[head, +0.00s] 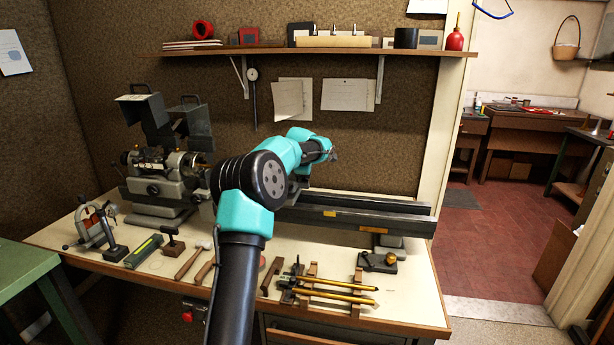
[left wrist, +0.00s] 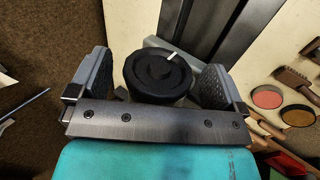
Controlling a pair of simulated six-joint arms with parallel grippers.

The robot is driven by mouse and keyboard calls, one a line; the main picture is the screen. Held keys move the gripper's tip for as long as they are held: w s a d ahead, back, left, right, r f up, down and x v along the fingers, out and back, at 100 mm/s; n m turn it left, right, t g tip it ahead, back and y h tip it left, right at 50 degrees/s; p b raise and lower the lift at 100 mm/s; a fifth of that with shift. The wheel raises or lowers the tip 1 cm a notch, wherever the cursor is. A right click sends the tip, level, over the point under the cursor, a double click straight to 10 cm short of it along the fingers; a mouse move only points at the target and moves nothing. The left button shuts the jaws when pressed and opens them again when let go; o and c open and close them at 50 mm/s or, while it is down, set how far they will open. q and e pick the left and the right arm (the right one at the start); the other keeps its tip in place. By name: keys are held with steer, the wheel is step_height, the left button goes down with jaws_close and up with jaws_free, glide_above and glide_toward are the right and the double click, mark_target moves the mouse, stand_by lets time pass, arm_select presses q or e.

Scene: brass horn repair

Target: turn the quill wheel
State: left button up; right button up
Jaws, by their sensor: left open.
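The quill wheel (left wrist: 155,78) is a round black knob with a white mark near its upper right edge in the left wrist view. My left gripper (left wrist: 157,62) is open, with one jaw on each side of the wheel. Small gaps show between the wheel and the jaws; I see no clear contact. In the head view my teal and black arm reaches over the bench, and its gripper (head: 331,155) is small above the lathe bed. The arm hides the wheel there. My right gripper is not in view.
The lathe headstock (head: 160,180) stands at the left, and its dark bed (head: 360,213) runs right. A shelf (head: 320,51) hangs above.

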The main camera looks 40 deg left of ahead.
arm_select(q)
steer(key=shift+w+a+f, duration=0.2)
steer(key=shift+w+f, duration=0.1)
steer(key=shift+f, duration=0.15)
steer(key=c, duration=0.9)
steer(key=shift+g+h, duration=0.4)
steer(key=shift+g, duration=0.2)
steer(key=o, duration=0.9)
